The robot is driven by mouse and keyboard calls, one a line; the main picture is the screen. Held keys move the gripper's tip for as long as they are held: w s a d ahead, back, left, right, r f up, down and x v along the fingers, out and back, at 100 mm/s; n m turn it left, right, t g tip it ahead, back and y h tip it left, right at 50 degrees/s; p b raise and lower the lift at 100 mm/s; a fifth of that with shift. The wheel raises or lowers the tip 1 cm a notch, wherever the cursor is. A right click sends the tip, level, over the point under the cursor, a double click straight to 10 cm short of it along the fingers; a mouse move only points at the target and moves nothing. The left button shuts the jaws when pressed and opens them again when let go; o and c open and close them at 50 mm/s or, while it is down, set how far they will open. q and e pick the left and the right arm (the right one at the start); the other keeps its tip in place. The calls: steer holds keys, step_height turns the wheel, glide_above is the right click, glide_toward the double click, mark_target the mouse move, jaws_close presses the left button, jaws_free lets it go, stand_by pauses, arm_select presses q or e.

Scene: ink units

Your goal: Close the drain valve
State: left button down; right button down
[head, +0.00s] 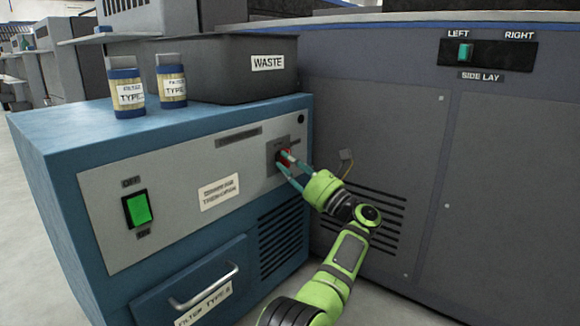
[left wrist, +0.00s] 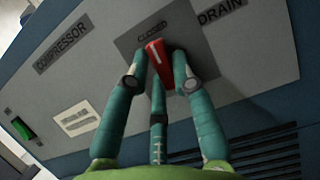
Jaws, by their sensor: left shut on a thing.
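The drain valve is a red handle (head: 286,156) on a grey plate at the upper right of the cabinet's front panel. The left wrist view shows the red handle (left wrist: 158,62) close up, with a white line near its upper end, just below the word CLOSED (left wrist: 152,29) and slightly tilted. My left gripper (head: 282,160) is at the valve, its teal fingers shut on the handle. In the left wrist view, the left gripper (left wrist: 160,75) has fingers on both sides of the handle and one below. The fingers partly hide the handle's lower part. My right gripper is out of view.
A blue cabinet (head: 70,150) carries the panel, with a green lit switch (head: 139,208) and a drawer handle (head: 203,287). Two filter bottles (head: 127,90) and a dark WASTE bin (head: 225,70) stand on top. A large grey machine (head: 400,130) stands close on the right.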

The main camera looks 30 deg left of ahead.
arm_select(q)
steer(key=shift+n+g, duration=0.4)
steer(key=shift+n, duration=0.3)
steer(key=c, duration=1)
jaws_free()
steer(key=shift+c, duration=0.2)
steer(key=v, duration=0.7)
steer(key=shift+d, duration=0.25)
